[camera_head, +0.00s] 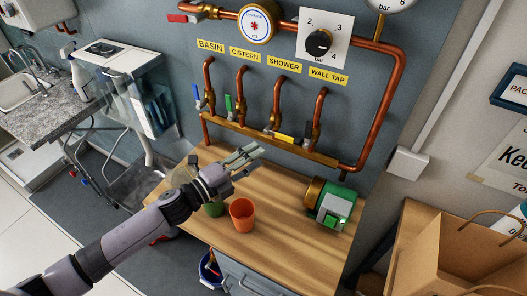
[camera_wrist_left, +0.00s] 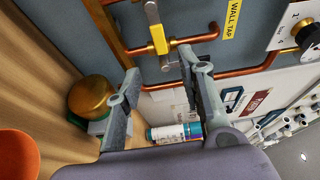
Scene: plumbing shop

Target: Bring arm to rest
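My left arm (camera_head: 135,231) reaches in from the lower left over the wooden bench. My left gripper (camera_head: 246,162) is above the bench, in front of the lower copper pipes. Its two fingers are apart with nothing between them, as the left wrist view (camera_wrist_left: 160,72) also shows. An orange cup (camera_head: 242,214) stands on the bench just below the gripper. A green cup (camera_head: 214,209) is beside it, partly hidden by my wrist. My right gripper is in neither view.
Copper pipes with coloured valve levers (camera_head: 285,138) run along the wall behind the bench. A green and brass pump (camera_head: 333,207) sits at the bench's right. A cardboard box (camera_head: 470,247) stands at far right. The bench's front middle (camera_head: 280,245) is clear.

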